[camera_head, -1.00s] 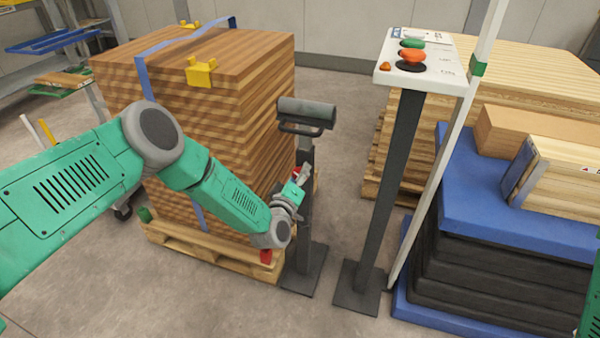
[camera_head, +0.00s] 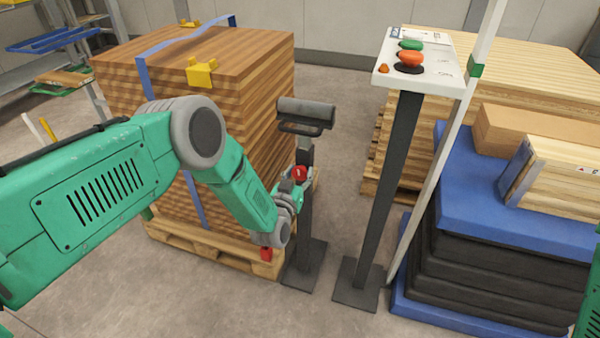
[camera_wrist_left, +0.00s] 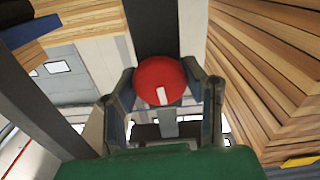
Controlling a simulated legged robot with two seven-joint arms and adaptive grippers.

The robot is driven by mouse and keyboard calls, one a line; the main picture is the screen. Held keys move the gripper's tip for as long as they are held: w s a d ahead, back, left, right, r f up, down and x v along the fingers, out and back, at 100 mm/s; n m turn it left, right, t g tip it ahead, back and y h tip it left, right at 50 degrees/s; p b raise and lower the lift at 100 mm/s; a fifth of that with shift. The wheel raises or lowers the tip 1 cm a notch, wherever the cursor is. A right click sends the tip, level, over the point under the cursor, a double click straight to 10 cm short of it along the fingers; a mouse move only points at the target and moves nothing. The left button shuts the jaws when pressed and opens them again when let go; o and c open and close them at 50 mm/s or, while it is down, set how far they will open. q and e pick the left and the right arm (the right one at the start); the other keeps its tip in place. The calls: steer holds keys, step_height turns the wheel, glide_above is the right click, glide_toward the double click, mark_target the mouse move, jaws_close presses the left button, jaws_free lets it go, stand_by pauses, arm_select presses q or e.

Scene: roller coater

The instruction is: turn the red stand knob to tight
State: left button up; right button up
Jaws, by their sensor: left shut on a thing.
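The red stand knob (camera_head: 300,173) sits on the dark post of the roller stand (camera_head: 305,225), below its grey roller (camera_head: 306,112). My left gripper (camera_head: 292,188) is at the knob, with its fingers shut on it. In the left wrist view the round red knob (camera_wrist_left: 160,82) with a white mark lies between the two fingers of my left gripper (camera_wrist_left: 162,100). The mark points down and slightly right in that view. The far side of the knob is hidden. My right gripper is not in view.
A strapped stack of wooden boards (camera_head: 190,90) on a pallet (camera_head: 215,250) stands close behind my left arm. A control post (camera_head: 385,190) with a button panel (camera_head: 420,65) stands right of the roller stand. Blue and black stacked blocks (camera_head: 500,230) lie further right.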

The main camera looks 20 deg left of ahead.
arm_select(q)
steer(key=shift+s+f+m, duration=0.25)
steer(key=shift+f+m, duration=0.25)
steer(key=shift+m, duration=0.1)
steer(key=o, duration=1.1)
steer(key=shift+o, duration=0.7)
steer(key=shift+w, duration=0.1)
steer(key=shift+r, duration=0.2)
steer(key=s, duration=1.2)
steer(key=shift+a, duration=0.15)
